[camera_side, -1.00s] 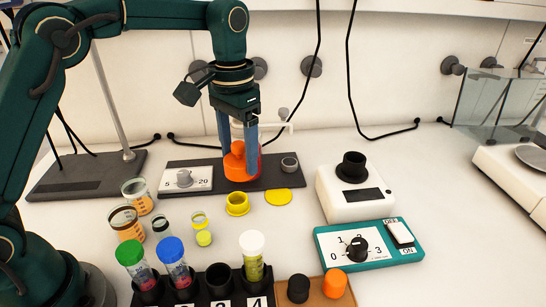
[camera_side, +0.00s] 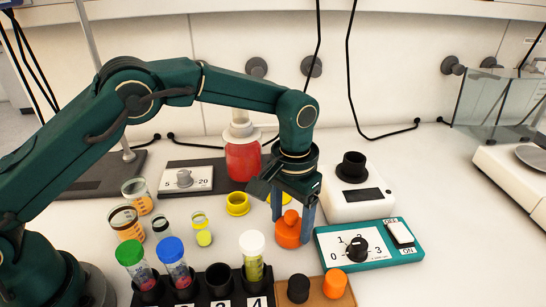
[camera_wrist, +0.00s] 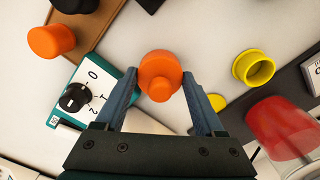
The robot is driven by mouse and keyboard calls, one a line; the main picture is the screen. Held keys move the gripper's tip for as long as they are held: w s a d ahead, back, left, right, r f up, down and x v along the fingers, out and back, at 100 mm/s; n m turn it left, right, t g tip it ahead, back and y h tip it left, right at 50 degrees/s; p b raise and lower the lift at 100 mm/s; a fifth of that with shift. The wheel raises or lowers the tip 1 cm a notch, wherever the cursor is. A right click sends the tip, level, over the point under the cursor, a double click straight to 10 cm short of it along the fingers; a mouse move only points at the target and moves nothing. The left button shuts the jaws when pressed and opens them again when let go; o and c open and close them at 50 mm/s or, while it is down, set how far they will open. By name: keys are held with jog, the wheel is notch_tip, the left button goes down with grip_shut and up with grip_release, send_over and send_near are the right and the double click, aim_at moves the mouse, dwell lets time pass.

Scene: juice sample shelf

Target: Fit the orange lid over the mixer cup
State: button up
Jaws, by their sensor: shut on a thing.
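My gripper (camera_side: 292,222) is shut on the orange lid (camera_side: 289,232), a round piece with a smaller knob on top. The wrist view shows the lid (camera_wrist: 160,76) between the two blue fingers. It is in front of the white unit and left of the teal control box; I cannot tell its exact height above the table. A black cup (camera_side: 352,164) stands upright and open on the white unit (camera_side: 358,206), behind and right of my gripper; I take it as the mixer cup. Nothing covers it.
The teal control box (camera_side: 330,246) with dial and switch is close on the right. A test tube rack (camera_side: 222,298) and a brown block (camera_side: 318,302) with black and orange caps are in front. A red vessel (camera_side: 243,160) and a yellow ring (camera_side: 237,203) are to the left.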

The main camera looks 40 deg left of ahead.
jog(key=shift+f, duration=0.3)
jog(key=shift+f, duration=0.1)
jog(key=o, duration=1.3)
